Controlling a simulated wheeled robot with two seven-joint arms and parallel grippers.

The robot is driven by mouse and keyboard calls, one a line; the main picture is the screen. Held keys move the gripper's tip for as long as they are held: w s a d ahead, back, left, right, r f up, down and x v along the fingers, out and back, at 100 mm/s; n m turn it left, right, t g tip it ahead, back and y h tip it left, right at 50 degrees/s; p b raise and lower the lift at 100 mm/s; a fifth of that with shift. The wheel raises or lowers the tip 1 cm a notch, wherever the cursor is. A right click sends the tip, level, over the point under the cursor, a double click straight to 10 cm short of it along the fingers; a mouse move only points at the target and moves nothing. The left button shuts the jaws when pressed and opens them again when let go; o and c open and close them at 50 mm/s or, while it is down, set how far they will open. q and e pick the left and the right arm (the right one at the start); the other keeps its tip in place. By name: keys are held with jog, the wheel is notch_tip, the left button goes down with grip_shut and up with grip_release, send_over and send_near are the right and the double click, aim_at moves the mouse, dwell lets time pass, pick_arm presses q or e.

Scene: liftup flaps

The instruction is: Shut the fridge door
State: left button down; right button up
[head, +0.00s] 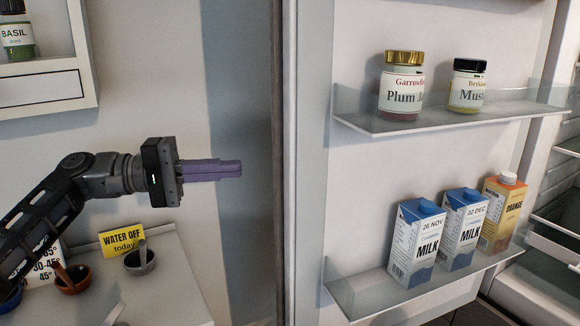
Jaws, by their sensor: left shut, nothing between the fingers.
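The fridge door (360,175) stands open, with its inner side and two shelves facing me. Its edge (291,160) runs upright just right of the picture's middle. The fridge interior (560,220) shows at the far right. My left gripper (240,169) reaches in from the left with its purple fingers shut and empty. It points right at the door's edge, and a gap shows between the fingertips and the edge in the picture. My right gripper is not in view.
The upper door shelf (350,121) holds a plum jar (401,90) and a mustard jar (467,88). The lower shelf (350,295) holds cartons of milk (418,240) and orange juice (502,215). A counter (180,285) with small bowls and a yellow sign (122,241) lies below my left arm.

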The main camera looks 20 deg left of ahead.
aim_at(284, 167)
pick_arm(q)
jog(key=shift+b+x, duration=0.4)
jog(key=shift+x, duration=4.65)
